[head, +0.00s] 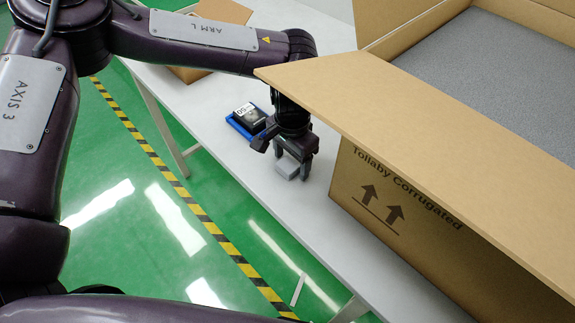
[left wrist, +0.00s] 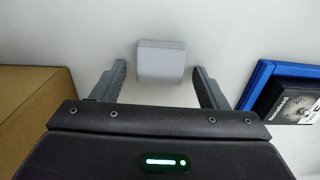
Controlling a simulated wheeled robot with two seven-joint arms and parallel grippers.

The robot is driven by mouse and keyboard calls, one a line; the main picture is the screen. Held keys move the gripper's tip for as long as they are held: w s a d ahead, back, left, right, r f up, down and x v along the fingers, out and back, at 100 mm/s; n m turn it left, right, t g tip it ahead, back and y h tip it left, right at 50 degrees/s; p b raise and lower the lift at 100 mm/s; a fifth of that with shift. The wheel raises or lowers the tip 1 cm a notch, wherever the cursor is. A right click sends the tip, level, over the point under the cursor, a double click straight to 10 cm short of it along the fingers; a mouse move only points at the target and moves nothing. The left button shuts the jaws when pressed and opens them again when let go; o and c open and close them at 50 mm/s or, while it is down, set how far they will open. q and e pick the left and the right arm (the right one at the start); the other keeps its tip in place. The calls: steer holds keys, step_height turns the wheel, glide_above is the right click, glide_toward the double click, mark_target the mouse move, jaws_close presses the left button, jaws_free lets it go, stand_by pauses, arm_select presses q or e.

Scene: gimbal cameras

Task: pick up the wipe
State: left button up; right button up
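The wipe looks like a small light-grey folded block (head: 287,167) on the white table, just below my left gripper in the head view. In the left wrist view the wipe (left wrist: 161,61) lies ahead of and between the two fingers, with a gap on each side. My left gripper (head: 294,164) points down at it with its fingers spread; in the left wrist view the open fingers (left wrist: 160,85) do not touch it. My right gripper is not in view.
A large open cardboard box (head: 400,205) with grey foam stands close on the right, its flap (head: 400,110) reaching over near my left wrist. A blue tray (head: 238,126) holding a black box (head: 250,115) sits beside the gripper. Another carton (head: 222,12) is at the back.

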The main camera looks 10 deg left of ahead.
arm_select(q)
steer(key=c, duration=0.9)
